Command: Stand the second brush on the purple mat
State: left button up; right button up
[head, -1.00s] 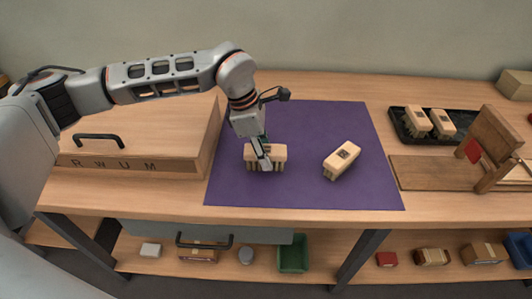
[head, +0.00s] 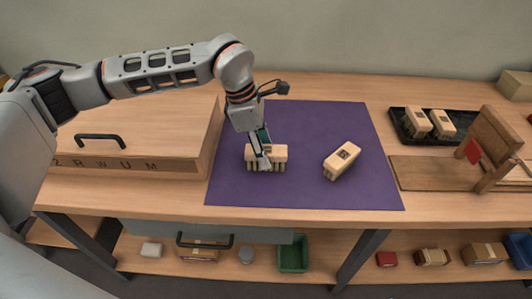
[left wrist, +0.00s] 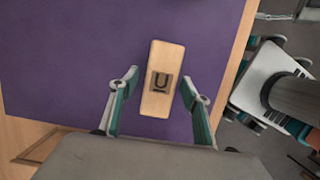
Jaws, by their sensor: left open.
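The purple mat (head: 310,115) lies on the bench. One wooden brush (head: 280,152) stands on it, bristles down. My left gripper (head: 262,157) is open over this brush, one finger in front hiding part of it. In the left wrist view the brush block (left wrist: 163,105), marked with a U, lies between the two spread fingers (left wrist: 160,80), with a gap on each side. A second block-shaped brush (head: 343,158) sits at an angle on the mat to the right, with a dark mark on top.
A black tray (head: 397,122) with two brushes is at the right, beside a wooden board and upright fixture (head: 492,145). A large wooden box (head: 140,135) with a handle stands left of the mat. The mat's front and back strips are clear.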

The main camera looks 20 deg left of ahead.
pick_arm(q)
jog(key=p+v, duration=0.1)
jog(key=v, duration=0.8)
jog(key=shift+r, duration=0.25)
jog(key=shift+a+r, duration=0.1)
jog(key=shift+r, duration=0.3)
pick_arm(e)
jog(key=shift+s+a+r, duration=0.1)
jog(key=shift+s+a, duration=0.1)
jog(key=shift+s, duration=0.2)
jog(key=shift+w+r, duration=0.15)
jog(key=shift+r, duration=0.1)
